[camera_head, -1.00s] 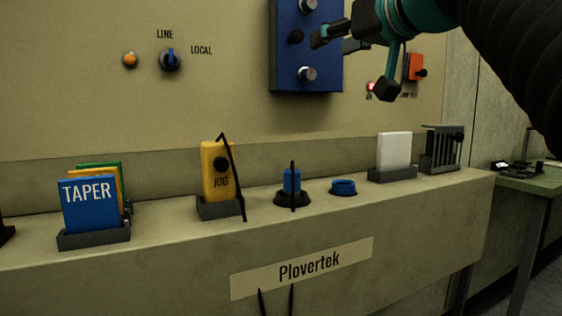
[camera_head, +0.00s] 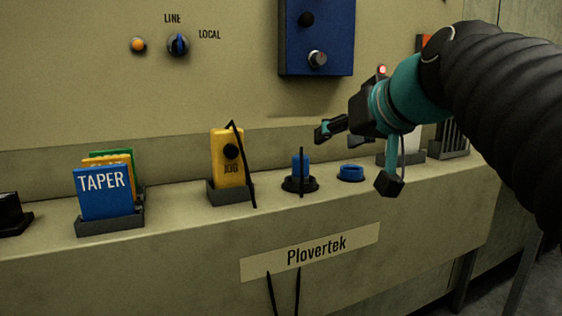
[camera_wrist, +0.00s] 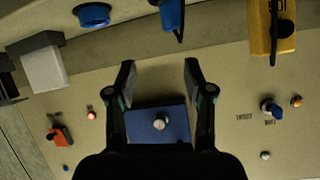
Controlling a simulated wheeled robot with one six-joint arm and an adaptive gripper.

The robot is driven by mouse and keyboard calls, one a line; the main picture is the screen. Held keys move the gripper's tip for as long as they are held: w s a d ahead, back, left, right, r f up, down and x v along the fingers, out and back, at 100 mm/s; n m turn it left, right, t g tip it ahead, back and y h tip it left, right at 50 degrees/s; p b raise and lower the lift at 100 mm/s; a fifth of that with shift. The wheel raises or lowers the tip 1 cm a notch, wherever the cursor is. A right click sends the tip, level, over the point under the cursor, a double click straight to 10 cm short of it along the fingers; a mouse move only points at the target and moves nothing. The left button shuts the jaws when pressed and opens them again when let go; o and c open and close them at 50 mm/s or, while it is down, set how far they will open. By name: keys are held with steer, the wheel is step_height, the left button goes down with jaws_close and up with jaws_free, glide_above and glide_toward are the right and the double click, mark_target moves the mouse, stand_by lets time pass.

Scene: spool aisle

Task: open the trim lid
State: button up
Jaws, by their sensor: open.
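No label reading "trim" is legible, so I cannot tell for certain which part is the trim lid. A blue box (camera_head: 315,45) with a dark knob and a silver knob is on the upright panel, its top cut off by the head view's edge. In the wrist view the blue box (camera_wrist: 158,122) shows upside down between the finger bases, with one silver knob (camera_wrist: 160,122). My gripper (camera_head: 321,131) is below and in front of the box, above the ledge. In the wrist view my gripper (camera_wrist: 160,72) is open and empty, fingertips wide apart.
On the ledge below stand a yellow JOG pendant (camera_head: 226,165) in a holder, a blue plug (camera_head: 299,166) with a cable, a blue ring (camera_head: 351,173) and TAPER cards (camera_head: 104,193). A rotary switch (camera_head: 178,44) and orange lamp (camera_head: 138,45) are left of the box.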

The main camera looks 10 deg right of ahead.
steer(key=shift+g, duration=0.6)
steer(key=shift+s+a+f, duration=0.1)
steer(key=shift+s+f, duration=0.15)
steer(key=shift+f, duration=0.55)
steer(key=shift+s+d+f, duration=0.1)
steer(key=shift+s+f, duration=0.15)
steer(key=shift+f, duration=0.55)
steer(key=shift+s+a+f, duration=0.1)
steer(key=shift+s+f, duration=0.15)
steer(key=shift+f, duration=0.55)
steer(key=shift+m, duration=0.4)
